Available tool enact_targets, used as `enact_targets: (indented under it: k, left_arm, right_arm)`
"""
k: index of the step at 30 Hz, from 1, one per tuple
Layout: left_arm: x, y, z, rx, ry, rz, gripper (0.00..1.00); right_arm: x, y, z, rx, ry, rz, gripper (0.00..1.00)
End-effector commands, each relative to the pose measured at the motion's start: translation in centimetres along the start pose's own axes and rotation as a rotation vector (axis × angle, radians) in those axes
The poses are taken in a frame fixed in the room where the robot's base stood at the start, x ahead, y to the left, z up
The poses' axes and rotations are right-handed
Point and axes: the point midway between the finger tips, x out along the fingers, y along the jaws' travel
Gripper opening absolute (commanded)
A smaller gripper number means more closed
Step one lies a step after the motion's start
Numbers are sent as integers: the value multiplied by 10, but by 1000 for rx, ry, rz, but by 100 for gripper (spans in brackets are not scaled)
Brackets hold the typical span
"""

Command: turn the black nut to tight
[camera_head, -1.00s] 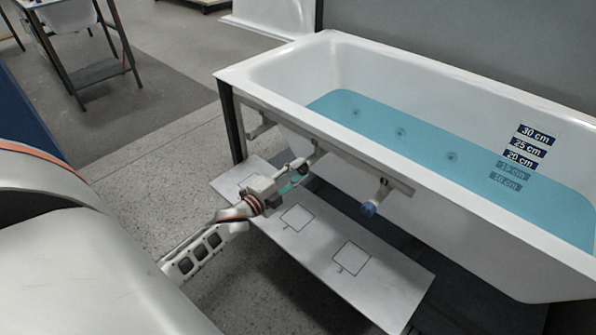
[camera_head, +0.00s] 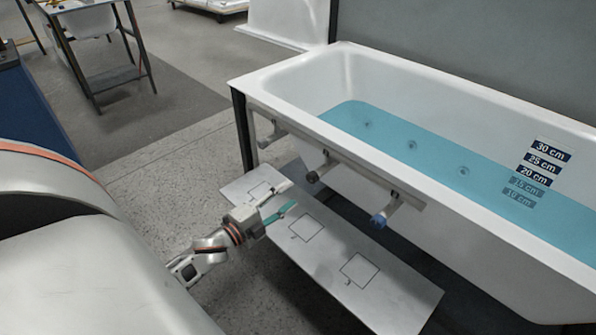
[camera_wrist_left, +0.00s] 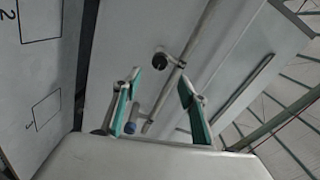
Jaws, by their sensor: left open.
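The black nut (camera_head: 312,176) sits on the end of a short pipe stub, on the rail under the tub's near rim. It also shows in the left wrist view (camera_wrist_left: 160,62), beyond the fingertips. My left gripper (camera_head: 285,199) is open and empty, below and to the left of the black nut and apart from it. Its two teal-padded fingers (camera_wrist_left: 160,84) stand apart in the left wrist view, with the nut visible past the gap between them. Whether the nut is tight cannot be told. My right gripper is not in view.
A blue nut (camera_head: 378,221) is on a stub to the right, and a grey one (camera_head: 264,142) to the left. A white board (camera_head: 400,288) with marked squares lies below. The bathtub (camera_head: 450,235) holds blue water.

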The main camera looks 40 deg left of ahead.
Motion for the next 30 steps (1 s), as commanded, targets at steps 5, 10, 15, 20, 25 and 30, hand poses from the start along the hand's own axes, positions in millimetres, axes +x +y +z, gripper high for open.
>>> enact_targets:
  k: [5,10,15,20,25,30]
  left_arm:
    - [-20,0,0,0,0,0,42]
    - [-26,0,0,1,0,0,42]
    - [-26,0,0,1,0,-1,42]
    - [-26,0,0,1,0,0,42]
    - [-26,0,0,1,0,0,42]
    - [-38,16,-18,-86,-15,41,42]
  right_arm:
    - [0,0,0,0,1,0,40]
    - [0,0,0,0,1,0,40]
    - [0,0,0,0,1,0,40]
    - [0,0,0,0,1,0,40]
    - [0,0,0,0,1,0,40]
    - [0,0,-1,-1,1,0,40]
